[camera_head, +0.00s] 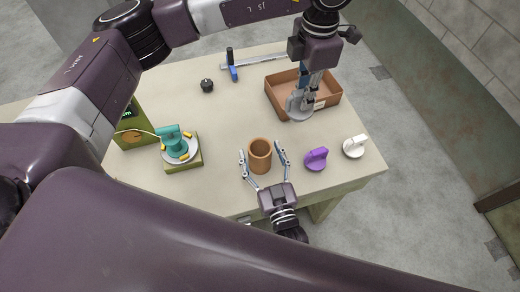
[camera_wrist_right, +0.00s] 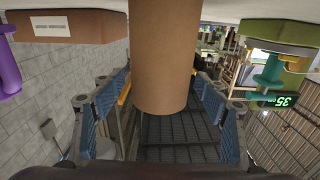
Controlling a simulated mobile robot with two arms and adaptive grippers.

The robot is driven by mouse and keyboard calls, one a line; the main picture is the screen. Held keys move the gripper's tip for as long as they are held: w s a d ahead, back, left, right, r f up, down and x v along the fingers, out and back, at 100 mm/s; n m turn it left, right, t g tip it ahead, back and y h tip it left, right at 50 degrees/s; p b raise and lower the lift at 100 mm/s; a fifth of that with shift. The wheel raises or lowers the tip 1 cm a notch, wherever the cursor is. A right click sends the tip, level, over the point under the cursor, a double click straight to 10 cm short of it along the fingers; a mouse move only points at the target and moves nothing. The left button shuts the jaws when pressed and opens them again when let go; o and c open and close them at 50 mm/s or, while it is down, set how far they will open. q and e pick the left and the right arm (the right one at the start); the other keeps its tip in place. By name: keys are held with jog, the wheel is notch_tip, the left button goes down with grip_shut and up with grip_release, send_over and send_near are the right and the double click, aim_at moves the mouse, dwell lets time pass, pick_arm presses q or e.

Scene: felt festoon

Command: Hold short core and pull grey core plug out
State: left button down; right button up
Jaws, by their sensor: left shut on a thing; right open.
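The short core (camera_head: 260,150), a brown open-topped tube, stands on the table near its front edge. It also shows in the right wrist view (camera_wrist_right: 165,55). My right gripper (camera_head: 264,158) is open, with one finger on each side of the core; gaps show between fingers and core. My left gripper (camera_head: 311,88) is shut on the grey core plug (camera_head: 296,104), at the front left part of the brown tray. Whether the plug touches the tray is hidden. The core's top looks open, with no plug in it.
A purple plug (camera_head: 316,158) and a white plug (camera_head: 354,146) stand right of the core. The brown tray (camera_head: 333,101) is at the back right. A teal spool on a scale (camera_head: 183,164) is at left. A black knob (camera_head: 207,85) and a blue-grey caliper-like tool (camera_head: 232,70) lie behind.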

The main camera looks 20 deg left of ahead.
jog(key=v, duration=1.1)
jog(key=shift+d, duration=0.1)
